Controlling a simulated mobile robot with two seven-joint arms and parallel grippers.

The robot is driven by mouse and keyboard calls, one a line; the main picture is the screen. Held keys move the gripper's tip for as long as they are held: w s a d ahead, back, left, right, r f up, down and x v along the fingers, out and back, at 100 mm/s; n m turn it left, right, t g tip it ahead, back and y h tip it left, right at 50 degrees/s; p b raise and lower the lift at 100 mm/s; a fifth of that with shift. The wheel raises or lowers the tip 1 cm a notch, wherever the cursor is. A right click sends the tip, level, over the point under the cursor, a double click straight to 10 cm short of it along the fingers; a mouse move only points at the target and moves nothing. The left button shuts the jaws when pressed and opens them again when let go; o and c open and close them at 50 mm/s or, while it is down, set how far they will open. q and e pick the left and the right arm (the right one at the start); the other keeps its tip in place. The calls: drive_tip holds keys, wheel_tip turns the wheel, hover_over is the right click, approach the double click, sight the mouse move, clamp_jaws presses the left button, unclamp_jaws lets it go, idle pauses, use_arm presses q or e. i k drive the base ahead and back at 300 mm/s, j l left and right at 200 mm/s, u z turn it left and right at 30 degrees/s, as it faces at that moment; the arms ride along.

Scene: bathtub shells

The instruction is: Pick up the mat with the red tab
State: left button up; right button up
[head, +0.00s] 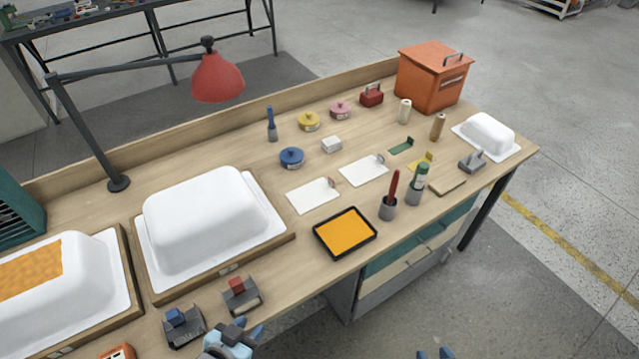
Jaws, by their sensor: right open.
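Two white sheets that look like mats lie flat side by side on the bench: a left one (311,197) and a right one (362,172). Each has a small raised tab at its far right corner. The left sheet's tab (332,183) looks faintly reddish, but both tabs are too small for me to be sure of their colour. My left gripper (233,343) is at the bottom edge, near the red-topped block, well short of the sheets; its jaws are unclear. My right gripper (434,354) just shows at the bottom edge, open and empty, off the bench front.
An orange tray (345,233) lies in front of the sheets. A large white shell (205,220) fills the left. A red lamp (217,77) overhangs the back.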

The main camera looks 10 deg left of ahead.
sight(306, 198)
drive_tip(key=i+l+u, duration=0.1)
drive_tip(key=i+l, duration=0.15)
drive_tip(key=i+l+u, duration=0.1)
drive_tip(key=l, duration=0.3)
drive_tip(key=i+l+u, duration=0.1)
drive_tip(key=i+l, duration=0.25)
